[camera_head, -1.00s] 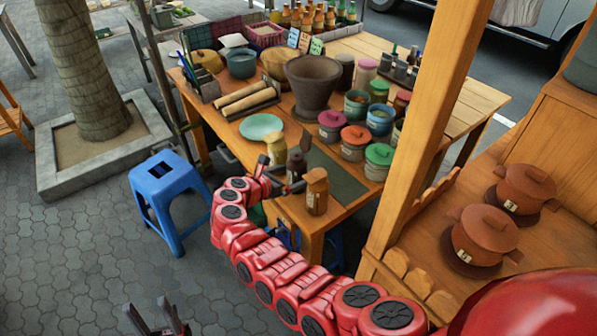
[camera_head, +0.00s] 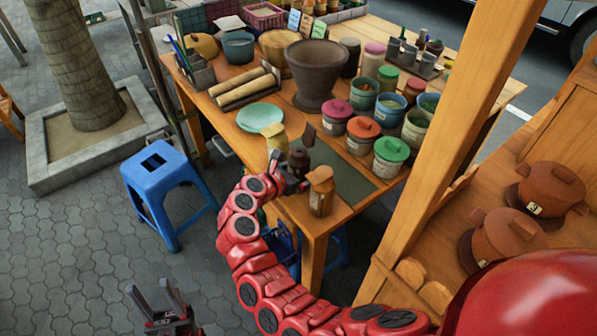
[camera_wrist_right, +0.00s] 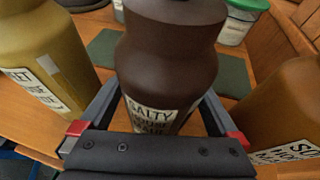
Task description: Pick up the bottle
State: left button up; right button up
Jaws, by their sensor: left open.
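Three bottles stand upright near the table's front corner in the head view: a yellow one (camera_head: 275,138), a dark brown one (camera_head: 298,161) and an orange-brown one (camera_head: 321,190). My right gripper (camera_head: 292,180) is at the dark brown bottle. In the right wrist view the dark brown bottle (camera_wrist_right: 168,65), labelled SALTY, stands between the spread fingers of that gripper (camera_wrist_right: 158,112). Slivers of table show between bottle and fingers. The yellow bottle (camera_wrist_right: 38,60) is to the left and the orange-brown one (camera_wrist_right: 290,110) to the right. My left gripper (camera_head: 160,300) is open and empty, low over the pavement.
Lidded jars (camera_head: 388,155) and a large brown mortar (camera_head: 314,75) stand behind the bottles. A pale green plate (camera_head: 260,117) lies to their left. A wooden post (camera_head: 455,130) rises at right, and a blue stool (camera_head: 160,185) stands left of the table.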

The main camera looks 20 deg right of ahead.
jog(key=c, duration=1.3)
